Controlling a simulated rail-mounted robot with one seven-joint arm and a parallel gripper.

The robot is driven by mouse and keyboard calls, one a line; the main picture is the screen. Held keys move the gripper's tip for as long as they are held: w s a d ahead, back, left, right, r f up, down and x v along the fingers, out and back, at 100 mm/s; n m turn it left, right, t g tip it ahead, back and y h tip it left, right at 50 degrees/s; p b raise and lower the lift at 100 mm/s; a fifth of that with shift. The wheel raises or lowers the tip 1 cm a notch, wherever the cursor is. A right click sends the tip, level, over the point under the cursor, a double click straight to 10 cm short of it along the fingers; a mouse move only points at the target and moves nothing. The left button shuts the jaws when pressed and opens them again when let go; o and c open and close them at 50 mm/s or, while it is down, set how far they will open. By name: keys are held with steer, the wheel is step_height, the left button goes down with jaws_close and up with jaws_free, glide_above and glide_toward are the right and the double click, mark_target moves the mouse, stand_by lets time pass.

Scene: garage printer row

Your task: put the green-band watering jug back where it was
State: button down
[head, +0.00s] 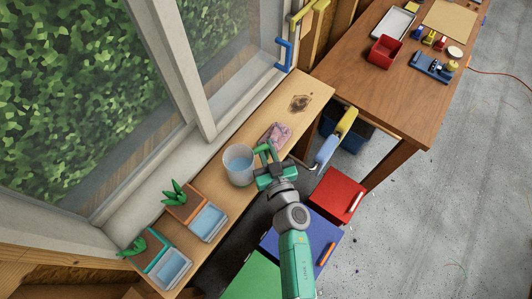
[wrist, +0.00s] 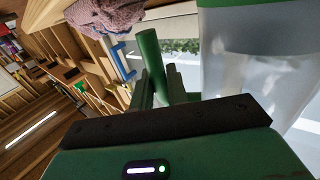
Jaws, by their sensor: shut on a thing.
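The watering jug (head: 238,165) is a translucent, bluish-white vessel with a green handle. It is at the narrow wooden bench by the window; I cannot tell whether it rests on the bench or is held just above it. My gripper (head: 266,170) is at the jug's right side, shut on the green handle. In the wrist view, the jug's cloudy wall (wrist: 250,65) fills the upper right, with a green band at the top edge, and the handle (wrist: 152,60) rises between the fingers. The fingertips are partly hidden.
A pink patterned cloth (head: 276,135) lies just beyond the jug, and a dark stain (head: 299,103) marks the bench farther up. Potted plants and clear trays (head: 208,222) stand at the lower left. A red box (head: 338,194) is below, right of my arm. A brown table (head: 420,90) stands beyond.

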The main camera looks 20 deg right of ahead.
steer(key=shift+f, duration=0.25)
steer(key=shift+f, duration=0.15)
steer(key=c, duration=1.4)
jaws_free()
steer(key=shift+s+r+p, duration=0.15)
steer(key=shift+r+p, duration=0.05)
steer(key=shift+p, duration=0.2)
steer(key=s, duration=0.4)
steer(key=s+a+p, duration=0.1)
steer(key=s, duration=0.6)
steer(key=shift+s+a, duration=0.2)
steer(key=shift+s, duration=0.1)
